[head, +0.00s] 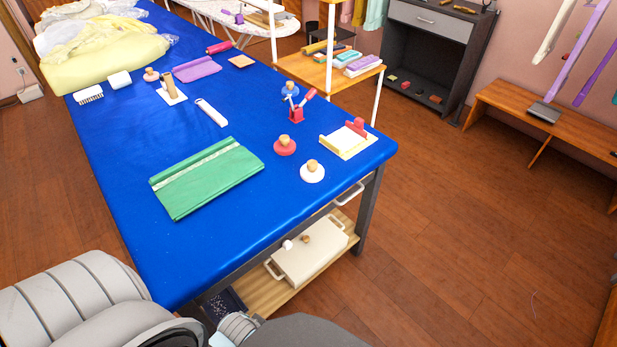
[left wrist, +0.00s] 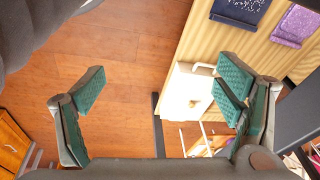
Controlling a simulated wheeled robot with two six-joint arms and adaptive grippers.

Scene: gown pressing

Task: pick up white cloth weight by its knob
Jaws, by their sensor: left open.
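The white cloth weight (head: 312,173) is a round white disc with a wooden knob (head: 312,163) on top. It stands upright on the blue table (head: 120,160) near the table's right-hand end, beside a red weight (head: 285,147) of the same shape. My left gripper (left wrist: 160,92) is open in the left wrist view, with teal pads wide apart and nothing between them. That view shows floor and a lower shelf, and no white weight. My right gripper is not in view.
A folded green cloth (head: 206,178) lies left of the weights. A cream block with a red part (head: 348,140) stands close to the right, and a red stand (head: 297,112) behind. A white box (head: 310,254) sits on the shelf below. The front right tabletop is clear.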

